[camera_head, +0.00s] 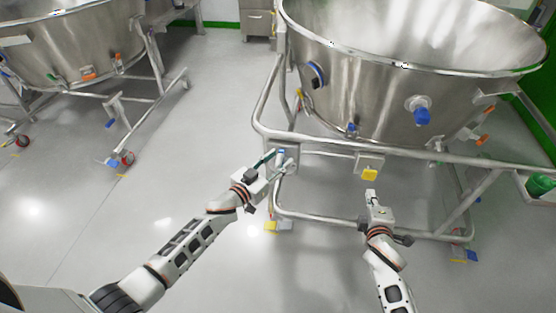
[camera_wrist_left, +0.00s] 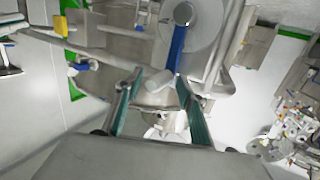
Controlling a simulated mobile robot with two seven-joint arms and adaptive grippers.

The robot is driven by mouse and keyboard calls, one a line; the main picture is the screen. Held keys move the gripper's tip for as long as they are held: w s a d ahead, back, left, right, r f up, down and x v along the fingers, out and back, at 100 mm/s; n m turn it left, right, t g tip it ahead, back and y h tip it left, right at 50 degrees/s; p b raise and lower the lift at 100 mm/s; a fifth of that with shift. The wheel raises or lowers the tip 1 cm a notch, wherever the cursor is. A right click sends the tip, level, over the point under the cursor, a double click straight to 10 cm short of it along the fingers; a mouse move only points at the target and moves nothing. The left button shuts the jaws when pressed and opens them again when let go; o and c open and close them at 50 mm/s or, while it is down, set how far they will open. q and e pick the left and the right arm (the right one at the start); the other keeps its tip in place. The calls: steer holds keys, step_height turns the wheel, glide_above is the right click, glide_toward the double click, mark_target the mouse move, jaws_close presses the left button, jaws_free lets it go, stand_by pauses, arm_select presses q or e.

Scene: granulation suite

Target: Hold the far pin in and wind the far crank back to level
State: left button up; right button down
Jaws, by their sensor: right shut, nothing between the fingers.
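The steel bowl (camera_head: 400,95) stands on a tubular frame. At the frame's left corner is a crank with a blue arm (camera_head: 282,152). The left wrist view shows its blue arm (camera_wrist_left: 177,48) on a round grey disc, with a pale grip at its lower end. My left gripper (camera_head: 280,160) is at this crank, teal fingers apart. In the wrist view, the crank's lower end lies between and beyond the fingertips (camera_wrist_left: 160,88); contact is unclear. A yellow block (camera_head: 370,174), possibly the pin's knob, hangs at the front rail. My right gripper (camera_head: 371,194) is shut and empty just below it.
The frame's front rail (camera_head: 330,146) and lower rail (camera_head: 340,226) run close to both grippers. Blue and orange valve fittings (camera_head: 421,115) stick out from the bowl. A second bowl (camera_head: 60,45) on a wheeled frame stands at left. The floor between is clear.

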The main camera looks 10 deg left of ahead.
arm_select(q)
steer(key=s, duration=1)
steer(key=shift+f, duration=0.1)
arm_select(e)
steer(key=shift+s, duration=0.1)
